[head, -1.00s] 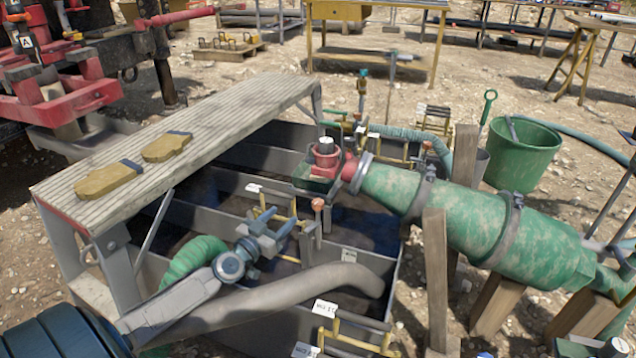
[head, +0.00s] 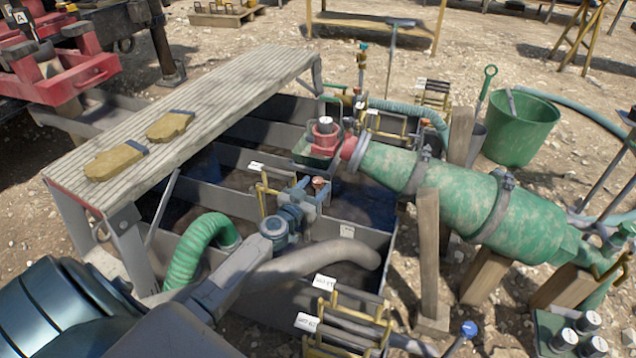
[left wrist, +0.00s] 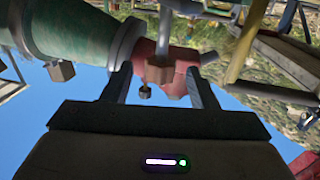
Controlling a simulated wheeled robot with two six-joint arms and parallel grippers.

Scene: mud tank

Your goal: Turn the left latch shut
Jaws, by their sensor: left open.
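My left gripper (head: 310,190) is over the front part of the tank in the head view, beside an orange-brown knob (head: 318,182) on a thin post. In the left wrist view, which looks upside down, the two dark fingers of my left gripper (left wrist: 159,84) are apart. The knob, a brown block (left wrist: 159,73) there, shows in the gap between them, with its post running up the picture. No finger is seen touching it. I take this knob to be the left latch, but cannot be sure. My right gripper is not in view.
The grey tank wall (head: 347,231) and its dividers lie around the gripper. A red fitting (head: 326,135) and a green mottled cylinder (head: 465,207) stand behind and right. A slatted walkway (head: 215,100) with gloves (head: 170,125) is at the left. A green hose (head: 197,250) is close to my arm.

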